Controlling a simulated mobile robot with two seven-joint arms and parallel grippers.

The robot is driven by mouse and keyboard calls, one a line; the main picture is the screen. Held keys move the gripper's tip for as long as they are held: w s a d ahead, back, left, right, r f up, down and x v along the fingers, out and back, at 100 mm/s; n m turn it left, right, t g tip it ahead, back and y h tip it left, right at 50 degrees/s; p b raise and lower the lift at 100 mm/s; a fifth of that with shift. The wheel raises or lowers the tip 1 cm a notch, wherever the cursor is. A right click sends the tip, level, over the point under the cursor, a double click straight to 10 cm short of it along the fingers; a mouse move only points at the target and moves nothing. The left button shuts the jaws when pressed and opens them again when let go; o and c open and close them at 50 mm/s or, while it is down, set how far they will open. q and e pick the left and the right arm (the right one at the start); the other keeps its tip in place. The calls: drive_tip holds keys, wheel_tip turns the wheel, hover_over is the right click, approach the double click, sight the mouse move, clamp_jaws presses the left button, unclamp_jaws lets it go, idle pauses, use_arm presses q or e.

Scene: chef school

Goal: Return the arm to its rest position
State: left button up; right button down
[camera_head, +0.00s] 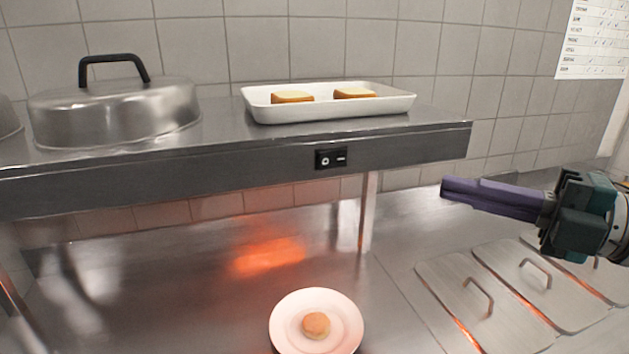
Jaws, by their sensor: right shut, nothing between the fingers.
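My right gripper (447,190) comes in from the right edge, with its purple fingers pointing left. It is shut and holds nothing. It hangs in the air above the steel counter, to the right of the shelf's post. My left gripper is not in view. A pale plate (286,326) stands on the counter at the bottom middle with a small round brown food piece (316,325) on it. The gripper is well apart from the plate.
A steel shelf (230,160) spans the left and middle, carrying a domed lid (115,112) and a white tray (330,112) with two bread pieces. Metal lids with handles (452,290) lie in the counter below my right gripper. Bare counter (150,290) lies left of the plate.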

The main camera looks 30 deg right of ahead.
drive_tip(key=shift+s+d, duration=0.2)
drive_tip(key=shift+s, duration=0.1)
idle(0.4)
drive_tip(key=a+f+m+g+h, duration=0.45)
drive_tip(key=f+m+h, duration=0.45)
drive_tip(key=m, duration=0.4)
drive_tip(key=s+a+f+m+g+y, duration=0.2)
drive_tip(key=s+a+f+m+g, duration=0.1)
drive_tip(key=s+a+m+g, duration=0.7)
wheel_tip(320, 180, up, 22)
drive_tip(key=s+a+n+t+p, duration=0.1)
drive_tip(key=a+n+p, duration=0.1)
drive_tip(key=p, duration=2)
drive_tip(key=shift+t, duration=0.35)
